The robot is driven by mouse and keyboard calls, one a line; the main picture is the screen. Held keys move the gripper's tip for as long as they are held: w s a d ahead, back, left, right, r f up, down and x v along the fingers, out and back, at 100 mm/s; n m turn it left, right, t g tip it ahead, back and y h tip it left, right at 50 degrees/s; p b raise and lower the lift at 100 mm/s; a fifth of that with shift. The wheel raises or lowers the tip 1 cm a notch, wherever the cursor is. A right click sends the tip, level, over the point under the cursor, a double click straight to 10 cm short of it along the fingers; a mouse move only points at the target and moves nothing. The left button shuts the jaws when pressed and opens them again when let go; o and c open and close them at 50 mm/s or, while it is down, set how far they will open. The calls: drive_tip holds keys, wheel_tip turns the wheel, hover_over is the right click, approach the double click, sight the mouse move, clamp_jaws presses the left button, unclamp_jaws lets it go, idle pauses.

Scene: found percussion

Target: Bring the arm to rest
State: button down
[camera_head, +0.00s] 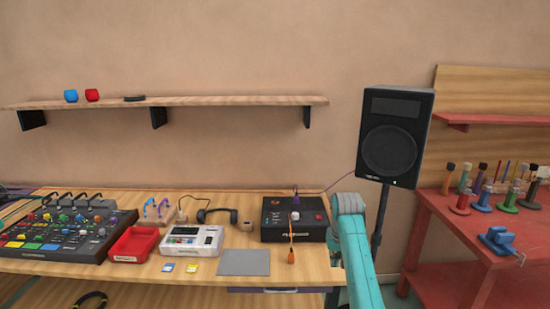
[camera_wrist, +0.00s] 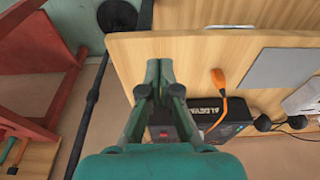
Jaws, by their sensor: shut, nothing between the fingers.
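My arm reaches up beside the right end of the wooden bench (camera_head: 205,270) in the head view. My gripper itself cannot be made out there. In the wrist view my gripper (camera_wrist: 159,70) is shut, with its two green fingertips together and nothing between them. It is over the bench's edge, near the black box (camera_wrist: 195,112). The black box (camera_head: 280,232) stands on the bench just left of my arm in the head view. An orange cable (camera_wrist: 217,85) hangs from it, close to my gripper in the wrist view.
A black speaker (camera_head: 395,135) on a stand is right of my arm, near a red table (camera_head: 450,220) with tools. The bench holds a grey pad (camera_head: 243,262), a white device (camera_head: 192,240), a red tray (camera_head: 134,243) and a mixer (camera_head: 60,232). A shelf (camera_head: 200,101) hangs above.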

drive_tip(key=s+f+t, duration=0.2)
drive_tip(key=s+f, duration=0.3)
drive_tip(key=f, duration=0.6)
drive_tip(key=s+f+t, duration=0.1)
drive_tip(key=s+f, duration=0.5)
drive_tip(key=f, duration=0.5)
drive_tip(key=s+f+t, duration=0.2)
drive_tip(key=s+f, duration=0.3)
drive_tip(key=s, duration=0.4)
drive_tip(key=s+f+t, duration=0.1)
drive_tip(key=s+f, duration=0.3)
drive_tip(key=s, duration=0.5)
drive_tip(key=s+r+t, duration=0.2)
drive_tip(key=s+r, duration=0.1)
drive_tip(key=s, duration=0.8)
drive_tip(key=s+r+t, duration=0.1)
drive_tip(key=s+r, duration=0.2)
drive_tip(key=s, duration=0.9)
drive_tip(key=s+r+t, duration=0.1)
drive_tip(key=s+r, duration=0.6)
drive_tip(key=r, duration=0.3)
drive_tip(key=s+r+t, duration=0.2)
drive_tip(key=s+r, duration=0.5)
drive_tip(key=r, duration=0.2)
drive_tip(key=shift+r+t, duration=0.3)
drive_tip(key=shift+r, duration=0.1)
